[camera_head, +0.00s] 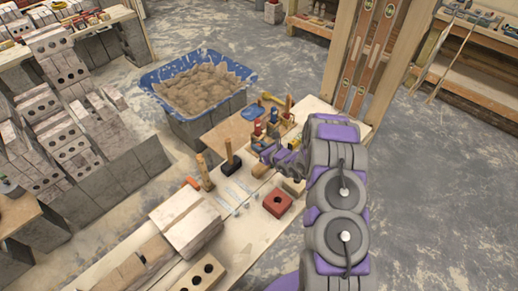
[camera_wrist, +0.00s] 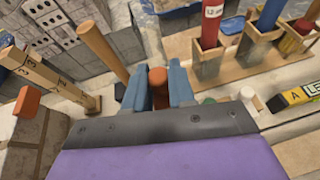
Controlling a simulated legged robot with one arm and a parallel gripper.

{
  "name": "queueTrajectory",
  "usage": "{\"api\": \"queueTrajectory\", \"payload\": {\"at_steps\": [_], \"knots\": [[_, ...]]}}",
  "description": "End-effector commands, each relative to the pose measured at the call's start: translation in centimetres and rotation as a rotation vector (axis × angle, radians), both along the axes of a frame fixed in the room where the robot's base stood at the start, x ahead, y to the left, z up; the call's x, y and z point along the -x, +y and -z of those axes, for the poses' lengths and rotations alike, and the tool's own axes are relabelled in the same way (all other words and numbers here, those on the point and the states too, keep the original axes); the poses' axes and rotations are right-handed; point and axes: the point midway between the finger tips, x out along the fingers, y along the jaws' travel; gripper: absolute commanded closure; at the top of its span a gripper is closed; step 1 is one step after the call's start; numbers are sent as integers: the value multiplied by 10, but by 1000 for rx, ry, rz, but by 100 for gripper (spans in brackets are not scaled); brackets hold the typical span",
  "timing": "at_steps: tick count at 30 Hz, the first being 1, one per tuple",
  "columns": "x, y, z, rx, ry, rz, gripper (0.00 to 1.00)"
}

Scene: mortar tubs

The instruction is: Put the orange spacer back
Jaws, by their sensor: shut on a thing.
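My gripper (camera_wrist: 158,88) is shut on the orange spacer (camera_wrist: 158,76), whose orange-brown upper end shows between the two blue-grey fingers. Its lower part is hidden by the gripper. The rack is beyond and to the right of my gripper. In the head view, my gripper (camera_head: 264,157) is over the bench, near the rack's coloured handles (camera_head: 272,118), and the held spacer is not clear there.
A mallet (camera_head: 231,160), a wooden handle (camera_head: 205,173) and a small orange piece (camera_head: 193,183) stand to the left. A red brick (camera_head: 277,204) with a hole lies on the bench. A blue tub (camera_head: 160,75) of mortar is behind. A yellow level (camera_wrist: 297,97) lies at right.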

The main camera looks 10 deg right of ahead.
Motion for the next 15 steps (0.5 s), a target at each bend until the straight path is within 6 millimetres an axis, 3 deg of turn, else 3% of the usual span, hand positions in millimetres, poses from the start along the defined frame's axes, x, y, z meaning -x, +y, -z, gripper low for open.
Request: {"api": "queueTrajectory", "payload": {"at_steps": [15], "knots": [[1,-1,28,0,1,-1,100]]}}
